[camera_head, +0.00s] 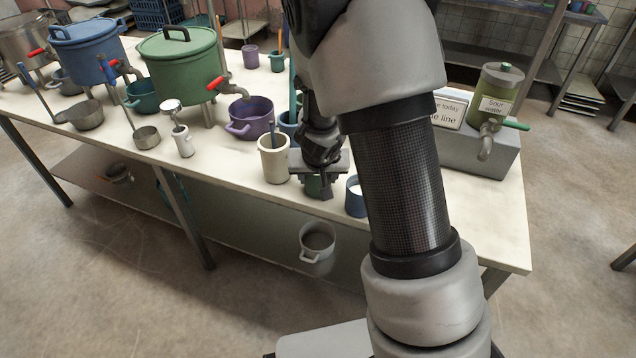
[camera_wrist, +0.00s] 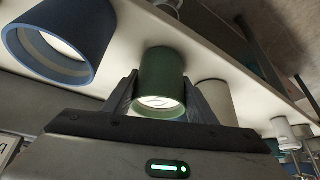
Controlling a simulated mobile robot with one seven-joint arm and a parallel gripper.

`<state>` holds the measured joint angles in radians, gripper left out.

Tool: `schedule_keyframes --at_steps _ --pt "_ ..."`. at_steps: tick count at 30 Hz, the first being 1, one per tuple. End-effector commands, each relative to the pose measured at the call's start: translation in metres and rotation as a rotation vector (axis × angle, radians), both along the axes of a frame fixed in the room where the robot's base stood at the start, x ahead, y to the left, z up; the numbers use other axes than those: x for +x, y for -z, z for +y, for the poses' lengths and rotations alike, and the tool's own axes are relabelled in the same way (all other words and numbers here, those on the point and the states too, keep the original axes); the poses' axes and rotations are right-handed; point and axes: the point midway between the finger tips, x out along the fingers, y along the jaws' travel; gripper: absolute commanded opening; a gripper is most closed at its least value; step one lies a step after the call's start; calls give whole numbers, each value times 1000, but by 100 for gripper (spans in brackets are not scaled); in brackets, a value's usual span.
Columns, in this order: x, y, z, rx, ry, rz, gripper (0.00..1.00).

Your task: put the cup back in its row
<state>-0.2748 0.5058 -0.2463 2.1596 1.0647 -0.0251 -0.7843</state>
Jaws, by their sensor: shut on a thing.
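The green cup (camera_wrist: 163,78) is between the two fingers of my gripper (camera_wrist: 163,98) in the wrist view, with its open mouth facing the camera. In the head view my gripper (camera_head: 320,178) is shut on this green cup (camera_head: 316,187), which is mostly hidden behind the fingers. The cup is near the table's front edge, between a cream cup (camera_head: 274,164) on its left and a blue cup (camera_head: 355,200) on its right. The cream cup (camera_wrist: 215,98) and blue cup (camera_wrist: 62,42) also show in the wrist view. I cannot tell whether the green cup touches the table.
The white table (camera_head: 490,215) holds a green pot (camera_head: 180,65), a blue pot (camera_head: 88,48), a purple pot (camera_head: 250,116) and ladles at the left. A sour water dispenser (camera_head: 495,95) stands on a grey block at the right. A pale pot (camera_head: 317,240) sits on the lower shelf.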

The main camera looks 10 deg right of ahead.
Motion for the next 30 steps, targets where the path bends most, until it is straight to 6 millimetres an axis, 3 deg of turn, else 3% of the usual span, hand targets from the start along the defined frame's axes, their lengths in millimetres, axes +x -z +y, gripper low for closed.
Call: schedule_keyframes --at_steps 10,11,14,23,30 --pt "1 3 0 0 0 -2 18" --pt "0 2 0 0 0 -1 55" --pt "0 1 0 0 0 -1 70" --pt "0 0 0 0 0 -1 70" --pt "-13 -33 4 0 -4 -3 70"
